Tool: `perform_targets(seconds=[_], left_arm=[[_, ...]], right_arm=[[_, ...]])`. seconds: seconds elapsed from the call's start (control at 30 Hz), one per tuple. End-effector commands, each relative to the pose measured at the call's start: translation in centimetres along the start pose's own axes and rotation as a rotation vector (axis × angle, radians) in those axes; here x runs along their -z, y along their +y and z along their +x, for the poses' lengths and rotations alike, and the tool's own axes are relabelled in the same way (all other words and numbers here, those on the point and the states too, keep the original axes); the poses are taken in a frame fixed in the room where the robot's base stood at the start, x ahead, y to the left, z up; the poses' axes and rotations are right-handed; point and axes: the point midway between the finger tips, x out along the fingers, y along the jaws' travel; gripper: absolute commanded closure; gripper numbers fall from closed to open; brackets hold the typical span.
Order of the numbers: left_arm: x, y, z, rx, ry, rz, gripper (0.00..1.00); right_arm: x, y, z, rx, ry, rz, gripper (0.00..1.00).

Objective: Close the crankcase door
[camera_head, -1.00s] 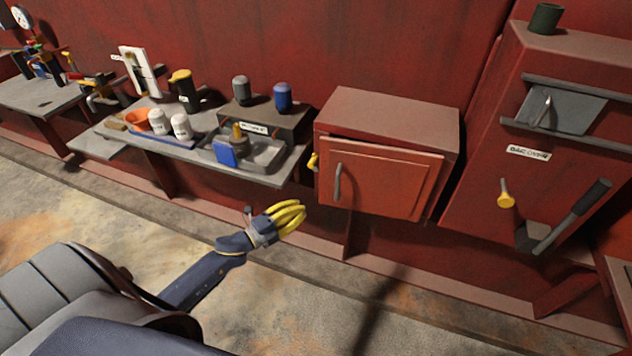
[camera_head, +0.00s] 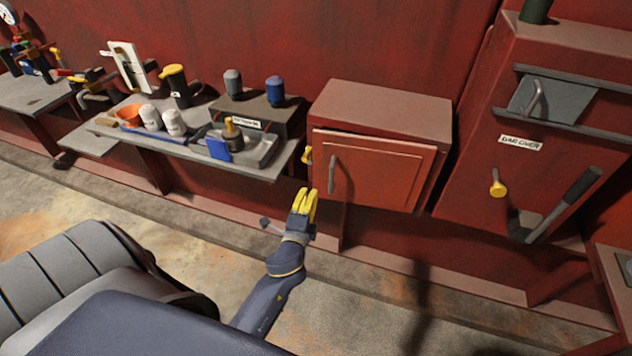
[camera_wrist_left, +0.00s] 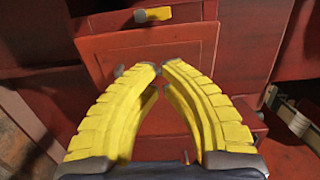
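The crankcase door (camera_head: 375,172) is an orange-red panel with a grey vertical handle (camera_head: 332,175) near its left edge, on the front of a red box (camera_head: 385,105). It appears slightly ajar, with dark gaps along its edge; how far is hard to tell. My left gripper (camera_head: 306,192) is just left of and below the handle, its yellow fingers pointing up toward the box. In the left wrist view the fingertips (camera_wrist_left: 160,68) nearly meet with nothing seen between them, and a red panel (camera_wrist_left: 150,45) lies beyond. My right gripper is not in view.
A yellow knob (camera_head: 307,155) sticks out at the box's left side. A workbench (camera_head: 200,150) with jars and a tray stands to the left. A tall red cabinet (camera_head: 520,100) with a yellow knob and a lever stands at the right.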

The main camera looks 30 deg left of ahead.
Motion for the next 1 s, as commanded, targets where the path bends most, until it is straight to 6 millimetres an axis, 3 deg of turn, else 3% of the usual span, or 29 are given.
perform_targets(seconds=[0.6, 1.0], left_arm=[[0.1, -0.1, 10.0, 0.001, 0.003, 0.001, 1.0], [0.1, 0.0, 13.1, 0.001, 0.003, -0.001, 1.0]], right_arm=[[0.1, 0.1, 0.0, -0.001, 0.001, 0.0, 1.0], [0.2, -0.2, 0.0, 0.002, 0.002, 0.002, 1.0]])
